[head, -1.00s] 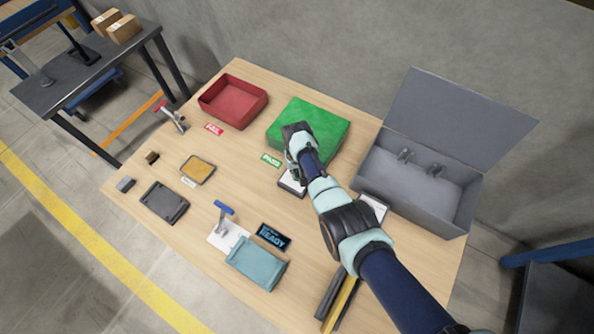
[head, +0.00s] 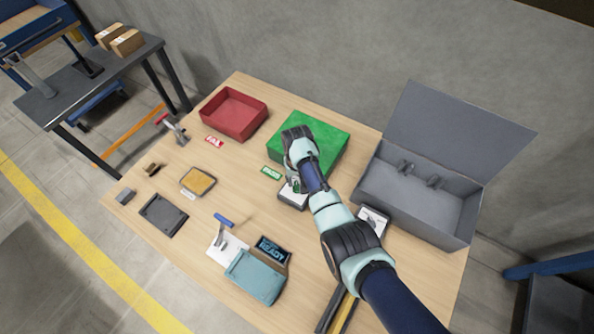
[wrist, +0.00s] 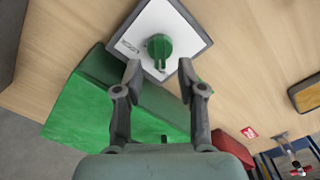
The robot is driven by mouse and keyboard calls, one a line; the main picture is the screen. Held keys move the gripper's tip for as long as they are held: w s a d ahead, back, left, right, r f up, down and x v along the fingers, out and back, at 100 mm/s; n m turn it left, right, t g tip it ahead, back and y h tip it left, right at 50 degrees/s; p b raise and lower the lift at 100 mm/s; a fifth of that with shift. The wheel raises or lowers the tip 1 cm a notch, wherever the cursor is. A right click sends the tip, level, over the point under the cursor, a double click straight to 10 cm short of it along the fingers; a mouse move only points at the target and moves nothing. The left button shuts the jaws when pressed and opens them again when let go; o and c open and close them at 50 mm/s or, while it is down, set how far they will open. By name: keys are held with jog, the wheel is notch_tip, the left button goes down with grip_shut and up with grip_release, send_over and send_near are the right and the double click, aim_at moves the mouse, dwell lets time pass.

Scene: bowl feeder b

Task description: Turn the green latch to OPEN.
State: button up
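The green latch (wrist: 158,48) is a round knob with a raised grip bar on a white, dark-edged plate (wrist: 182,28) in the wrist view. Small lettering on the plate beside the knob is too blurred to read surely. In the head view the plate (head: 291,199) lies on the table in front of the green bin, and the latch is mostly hidden by my gripper. My gripper (wrist: 159,68) is open and empty. Its two fingertips are spread to either side of the knob's near edge in the picture, and I see no contact.
A green bin (head: 318,140) stands just behind the latch, with a red tray (head: 235,128) to its left. An open grey box (head: 398,207) stands at the right. A teal fixture (head: 255,277) and a dark READY display (head: 271,250) are nearer the front.

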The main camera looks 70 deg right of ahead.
aim_at(297, 186)
notch_tip(297, 186, up, 8)
jog(key=shift+r, duration=0.15)
dwell(0.6)
jog(key=w+a+r+n+t+h, duration=0.1)
jog(key=w+a+r+n+t, duration=0.25)
jog(key=w+a, duration=0.5)
jog(key=w+a+r+n+t+h, duration=0.2)
jog(key=w+a+r, duration=0.3)
jog(key=a, duration=0.7)
jog(key=s+a+r+n+t+y, duration=0.2)
jog(key=s+a+r+n+t, duration=0.15)
jog(key=a+r, duration=0.55)
jog(key=s+a+r+n+t+y, duration=0.1)
jog(key=s+a+r+n+t, duration=0.25)
jog(key=a, duration=0.95)
notch_tip(297, 186, up, 39)
jog(key=w+m+p, duration=0.1)
jog(key=p, duration=3.6)
jog(key=shift+w+d+p, duration=0.25)
jog(key=shift+d+p, duration=0.1)
jog(key=shift+r+m, duration=0.1)
jog(key=shift+m, duration=0.15)
jog(key=shift+c, duration=0.2)
